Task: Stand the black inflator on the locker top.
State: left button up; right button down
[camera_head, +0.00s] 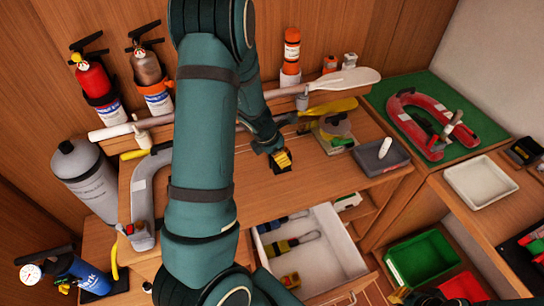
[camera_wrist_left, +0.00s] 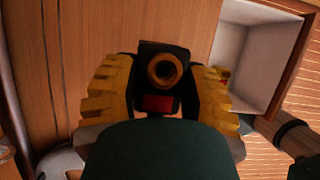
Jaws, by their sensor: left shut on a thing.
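In the left wrist view, my left gripper (camera_wrist_left: 157,85) has its yellow ribbed fingers closed on both sides of a black object with a brass ring and a red patch, which I take to be the black inflator (camera_wrist_left: 164,70). I see it nearly end-on, so its tilt and its height above the wood are unclear. The locker top (camera_head: 340,190) is a wooden surface across the middle.
A horseshoe-shaped grey item (camera_head: 146,190) lies at left, a grey tray (camera_head: 381,157) at right. A paddle (camera_head: 335,82) runs along the back. Red (camera_head: 92,80) and bronze (camera_head: 147,68) cylinders stand behind. An open white drawer (camera_head: 325,255) juts out in front.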

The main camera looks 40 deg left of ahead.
pick_arm(q)
notch_tip(320, 180, down, 5)
jog(key=shift+s+r+b, duration=0.1)
jog(key=shift+b, duration=0.55)
notch_tip(320, 180, down, 4)
jog(key=shift+r+b, duration=0.2)
jog(key=shift+b, duration=0.6)
jog(key=shift+f, duration=0.45)
jog(key=shift+f, duration=0.1)
jog(key=o, duration=1.2)
jog(key=shift+o, duration=0.2)
